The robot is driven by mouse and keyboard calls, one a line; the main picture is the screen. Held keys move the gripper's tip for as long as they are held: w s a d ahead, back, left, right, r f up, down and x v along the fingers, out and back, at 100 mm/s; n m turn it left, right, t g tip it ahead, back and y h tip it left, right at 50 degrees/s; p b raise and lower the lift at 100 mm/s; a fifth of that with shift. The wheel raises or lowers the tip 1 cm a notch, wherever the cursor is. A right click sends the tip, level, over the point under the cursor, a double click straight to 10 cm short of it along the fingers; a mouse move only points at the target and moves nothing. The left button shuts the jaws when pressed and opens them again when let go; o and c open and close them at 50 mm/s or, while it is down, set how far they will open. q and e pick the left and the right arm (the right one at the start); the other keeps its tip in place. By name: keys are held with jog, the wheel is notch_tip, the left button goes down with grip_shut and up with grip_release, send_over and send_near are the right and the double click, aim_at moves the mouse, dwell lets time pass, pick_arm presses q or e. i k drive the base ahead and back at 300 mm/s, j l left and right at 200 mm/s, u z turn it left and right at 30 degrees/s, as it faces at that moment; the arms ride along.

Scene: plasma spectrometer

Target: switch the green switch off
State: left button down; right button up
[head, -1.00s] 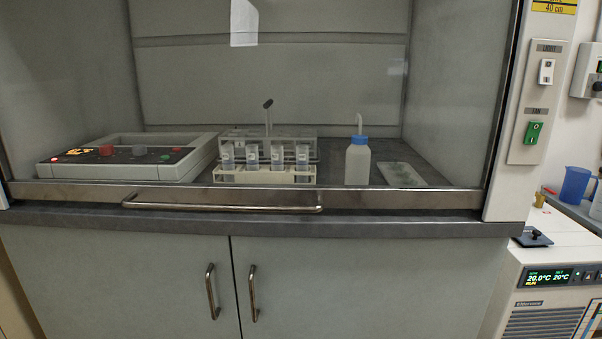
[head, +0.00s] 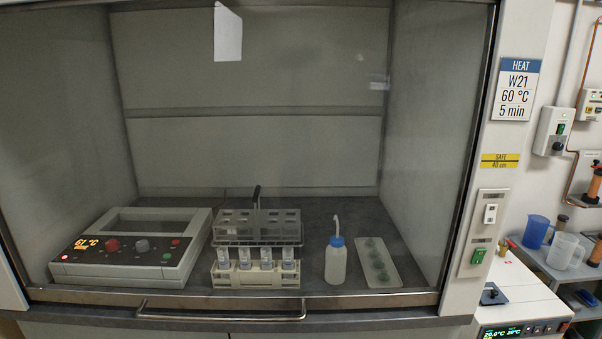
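A green rocker switch (head: 478,256) sits on the grey switch panel (head: 487,232) on the hood's right post. A white switch (head: 490,214) sits above it on the same panel. Whether the green switch is on or off is too small to tell. A smaller green switch (head: 561,129) shows on a grey wall box (head: 553,131) further right. Neither of my grippers is in view.
The hood's glass sash is down, with a metal handle (head: 222,315) along its bottom. Behind it are a heating unit (head: 130,270) with a lit display, a tube rack (head: 257,277) and a blue-capped bottle (head: 336,262). A chiller (head: 520,300) stands at the lower right.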

aim_at(477, 258)
jog(key=z, duration=1.25)
jog(key=i+l+z, duration=0.15)
jog(key=l, duration=0.2)
jog(key=i+l+z, duration=0.15)
jog(key=l, duration=0.15)
jog(key=i+l+z, duration=0.15)
jog(key=l, duration=0.15)
